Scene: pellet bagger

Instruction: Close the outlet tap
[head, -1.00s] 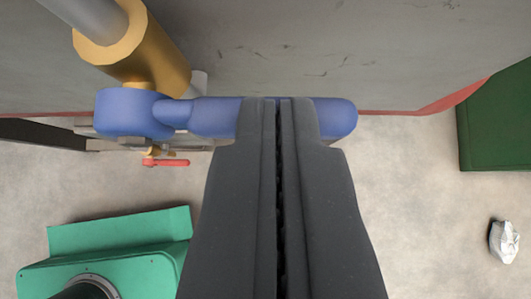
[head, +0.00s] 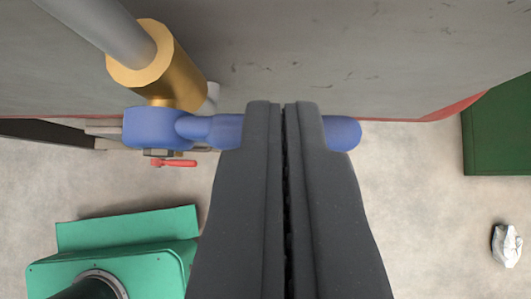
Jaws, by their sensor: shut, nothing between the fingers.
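The outlet tap has a brass body (head: 178,82) on a grey pipe, at the upper left of the head view. Its long blue lever (head: 205,130) runs from the brass body to the right, nearly level across the picture. My gripper (head: 284,104) is shut and empty. Its dark fingers overlap the lever near its right end and hide part of it. The rounded blue tip shows just right of the fingers. Whether the fingers touch the lever cannot be told.
A small red lever (head: 178,163) shows below the tap. A green machine part (head: 125,230) is at the lower left, a dark green box (head: 500,125) at the right. Crumpled silvery scrap (head: 506,245) lies on open floor. A grey wall (head: 350,60) fills the top.

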